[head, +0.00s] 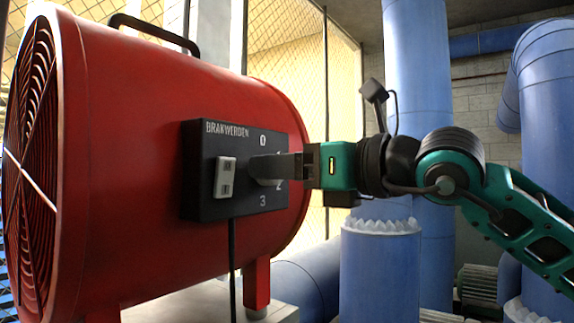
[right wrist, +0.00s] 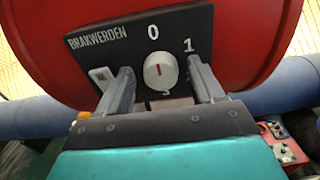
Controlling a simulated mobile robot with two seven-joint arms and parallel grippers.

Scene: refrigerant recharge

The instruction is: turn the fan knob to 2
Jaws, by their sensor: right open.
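The red drum fan (head: 150,130) fills the left of the head view. A black control panel (head: 215,205) on its side carries the numbers 0 to 3. The white round fan knob (right wrist: 160,72) shows in the right wrist view, its red mark lying roughly in line with the 0. That gripper is open, with one finger on each side of the knob and visible gaps between. My left gripper is not in view.
A white rocker switch (head: 225,177) sits on the panel left of my fingers. A black cable (head: 232,265) hangs below the panel. Large blue pipes (head: 420,80) stand behind and beside my right arm.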

